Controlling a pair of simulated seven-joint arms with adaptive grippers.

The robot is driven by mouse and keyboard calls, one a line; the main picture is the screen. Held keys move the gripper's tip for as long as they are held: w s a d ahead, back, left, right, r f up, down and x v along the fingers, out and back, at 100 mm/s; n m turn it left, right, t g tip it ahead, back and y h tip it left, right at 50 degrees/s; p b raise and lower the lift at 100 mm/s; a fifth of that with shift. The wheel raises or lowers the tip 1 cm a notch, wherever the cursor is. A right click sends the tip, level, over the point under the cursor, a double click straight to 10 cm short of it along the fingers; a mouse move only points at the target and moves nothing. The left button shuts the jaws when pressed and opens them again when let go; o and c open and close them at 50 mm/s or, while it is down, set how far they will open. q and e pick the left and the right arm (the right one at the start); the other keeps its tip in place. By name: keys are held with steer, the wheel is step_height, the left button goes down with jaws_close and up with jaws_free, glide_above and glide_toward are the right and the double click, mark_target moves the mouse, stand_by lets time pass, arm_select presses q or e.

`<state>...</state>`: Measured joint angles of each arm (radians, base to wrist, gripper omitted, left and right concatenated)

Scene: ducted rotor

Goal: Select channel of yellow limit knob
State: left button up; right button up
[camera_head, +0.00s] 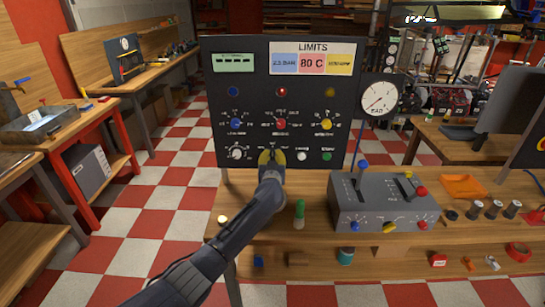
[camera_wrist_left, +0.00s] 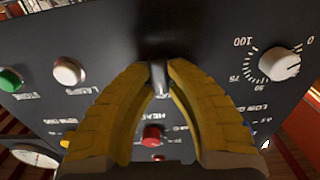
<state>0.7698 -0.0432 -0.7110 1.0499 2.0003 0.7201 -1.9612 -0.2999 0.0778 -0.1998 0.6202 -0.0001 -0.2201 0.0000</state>
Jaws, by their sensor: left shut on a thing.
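The black panel (camera_head: 214,85) headed LIMITS stands upright on the bench. Its middle row has a blue knob (camera_head: 236,124), a red knob (camera_head: 281,124) and the yellow limit knob (camera_head: 327,124). My left gripper (camera_head: 271,157) is at the lower row, below the blue and red knobs. In the wrist view, its yellow fingers (camera_wrist_left: 160,75) are shut on a small grey selector knob (camera_wrist_left: 159,78), mostly hidden between them. The red knob (camera_wrist_left: 152,135) shows between the fingers; its picture is upside down. The selector's pointing direction cannot be told. My right gripper is not in view.
A white dial knob (camera_head: 237,153) sits left of my gripper; a white button (camera_head: 302,156) and a green button (camera_head: 327,155) sit right. A round gauge (camera_head: 379,97) and a grey control box (camera_head: 385,205) stand farther right. A green-topped cylinder (camera_head: 299,214) stands in front.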

arm_select(q)
jaws_close()
steer(key=n, duration=0.6)
steer(key=shift+a, duration=0.15)
steer(key=n, duration=0.5)
steer(key=shift+a+f+n, duration=0.1)
steer(key=shift+n, duration=0.5)
steer(key=o, duration=0.9)
jaws_free()
steer(key=shift+c, duration=0.2)
steer(key=s, duration=1.2)
